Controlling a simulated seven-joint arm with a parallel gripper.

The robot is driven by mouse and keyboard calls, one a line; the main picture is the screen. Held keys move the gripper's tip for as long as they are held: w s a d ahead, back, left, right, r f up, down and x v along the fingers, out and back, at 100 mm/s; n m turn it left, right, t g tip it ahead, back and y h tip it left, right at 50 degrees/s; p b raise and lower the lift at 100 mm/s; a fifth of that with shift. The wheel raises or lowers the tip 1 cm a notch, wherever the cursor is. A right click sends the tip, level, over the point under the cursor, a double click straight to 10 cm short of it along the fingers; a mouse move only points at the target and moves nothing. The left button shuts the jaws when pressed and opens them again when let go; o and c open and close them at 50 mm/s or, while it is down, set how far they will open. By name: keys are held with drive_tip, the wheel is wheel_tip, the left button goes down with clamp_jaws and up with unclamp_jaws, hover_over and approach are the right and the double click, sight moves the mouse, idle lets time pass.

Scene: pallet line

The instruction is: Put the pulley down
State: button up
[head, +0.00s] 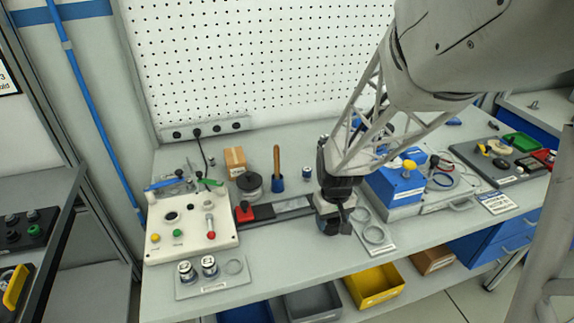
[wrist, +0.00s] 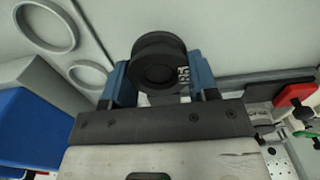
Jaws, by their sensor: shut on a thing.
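The pulley (wrist: 160,45) is a black grooved wheel with pale numbers on its face, seen in the wrist view between the blue fingers of my gripper (wrist: 160,77). My gripper is shut on it. In the head view my gripper (head: 333,222) is over the front middle of the bench (head: 290,258), and the dark pulley is hard to tell from the fingers. I cannot tell whether the pulley touches the bench. A pale plate with two ring marks (head: 375,234) lies just right of my gripper; it also shows at upper left in the wrist view (wrist: 75,48).
A control box (head: 190,240) with coloured buttons and a plate (head: 215,284) with two small cylinders stand left. A red-ended slide (head: 255,213) lies behind-left of my gripper. A blue box (head: 400,185) stands right. Bare bench lies in front-left of my gripper.

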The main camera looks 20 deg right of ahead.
sight(331, 222)
drive_tip(key=shift+f, duration=1.75)
drive_tip(key=shift+f, duration=0.2)
drive_tip(key=o, duration=1)
drive_tip(key=shift+r, duration=0.2)
drive_tip(key=shift+r, duration=6)
